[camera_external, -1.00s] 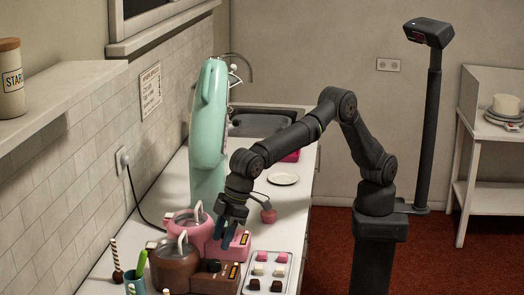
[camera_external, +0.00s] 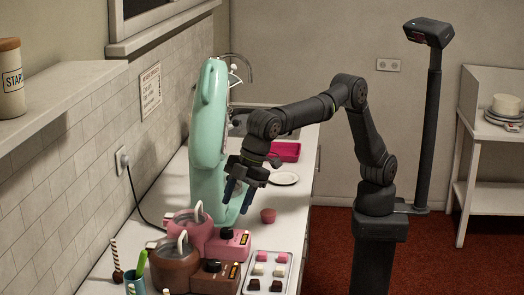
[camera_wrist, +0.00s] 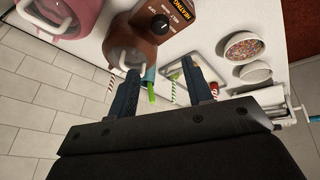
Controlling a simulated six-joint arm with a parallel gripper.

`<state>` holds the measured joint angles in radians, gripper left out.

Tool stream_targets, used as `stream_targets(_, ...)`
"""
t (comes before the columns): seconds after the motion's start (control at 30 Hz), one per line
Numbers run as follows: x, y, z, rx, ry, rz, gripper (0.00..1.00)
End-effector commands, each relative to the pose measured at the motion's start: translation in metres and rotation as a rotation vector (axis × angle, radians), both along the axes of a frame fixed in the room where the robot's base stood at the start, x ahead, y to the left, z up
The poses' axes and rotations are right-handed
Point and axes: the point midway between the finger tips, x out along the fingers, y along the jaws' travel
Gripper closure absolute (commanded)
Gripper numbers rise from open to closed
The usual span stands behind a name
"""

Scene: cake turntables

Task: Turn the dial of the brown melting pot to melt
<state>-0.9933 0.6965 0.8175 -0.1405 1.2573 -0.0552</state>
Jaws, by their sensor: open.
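The brown melting pot (camera_external: 172,268) stands on the counter at the front left, with its dark round dial (camera_external: 213,266) on the box at its right. In the wrist view the brown pot (camera_wrist: 128,50) is at the top, with the black dial (camera_wrist: 160,25) and its white pointer mark beside it. I cannot make out surely which setting it points to. My gripper (camera_external: 237,203) is open and empty, above and behind the pots, apart from the dial. In the wrist view my gripper (camera_wrist: 160,71) has its fingers spread just below the pot and dial.
A pink melting pot (camera_external: 187,226) with its own dial (camera_external: 227,233) stands just behind the brown one. The mint-green mixer (camera_external: 209,130) rises close left of my gripper. A tray of chocolates (camera_external: 269,272) lies right of the pots.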

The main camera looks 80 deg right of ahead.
Motion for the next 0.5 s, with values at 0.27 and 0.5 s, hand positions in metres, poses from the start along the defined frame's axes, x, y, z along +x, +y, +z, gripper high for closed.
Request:
stream_targets(0.27, -0.0050, 0.0026, 0.0035, -0.106, -0.076, 0.252, 0.54)
stream_targets(0.5, -0.0091, 0.0045, 0.0073, -0.201, -0.139, 0.472, 0.54)
